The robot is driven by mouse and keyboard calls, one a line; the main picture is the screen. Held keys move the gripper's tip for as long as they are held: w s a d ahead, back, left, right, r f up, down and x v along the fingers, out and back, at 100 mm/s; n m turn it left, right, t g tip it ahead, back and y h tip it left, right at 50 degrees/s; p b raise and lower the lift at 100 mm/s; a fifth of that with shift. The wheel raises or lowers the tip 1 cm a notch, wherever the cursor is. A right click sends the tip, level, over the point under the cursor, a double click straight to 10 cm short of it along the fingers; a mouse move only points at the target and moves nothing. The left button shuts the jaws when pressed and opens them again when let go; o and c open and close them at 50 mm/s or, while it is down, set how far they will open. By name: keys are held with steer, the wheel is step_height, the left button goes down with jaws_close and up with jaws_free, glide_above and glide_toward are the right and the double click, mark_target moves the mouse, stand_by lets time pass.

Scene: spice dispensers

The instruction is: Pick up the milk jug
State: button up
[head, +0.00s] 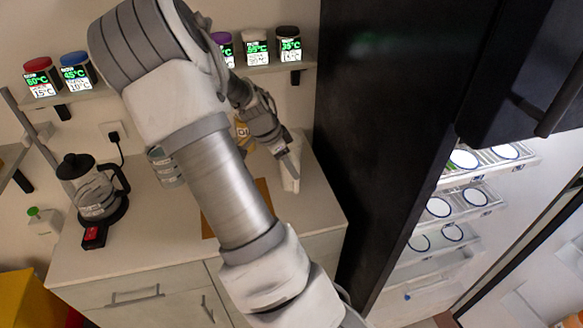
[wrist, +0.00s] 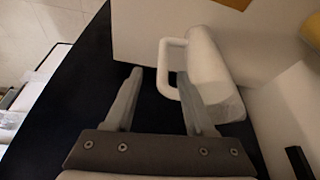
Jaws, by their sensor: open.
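The milk jug appears to be the white jug (wrist: 212,72) with a loop handle in the wrist view. It is at the edge of a pale counter. In the head view a white object, likely the same jug (head: 290,175), is partly hidden by my gripper (head: 284,152). My gripper (wrist: 160,76) is open. In the wrist view the outer bar of the handle appears between the two fingertips, and the right finger overlaps the handle opening and jug body. I cannot tell whether any finger touches it.
A tall black fridge (head: 400,100) stands close right of the counter (head: 130,245). A shelf (head: 270,67) with spice dispensers is above. A brown board (head: 264,192) and a metallic cup (head: 164,167) are left of the jug.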

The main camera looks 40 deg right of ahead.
glide_above(297, 193)
steer(key=f, duration=0.6)
steer(key=shift+w+d+f+p, duration=0.3)
steer(key=shift+f, duration=0.1)
jaws_close()
steer(key=shift+r, duration=0.1)
stand_by(0.9)
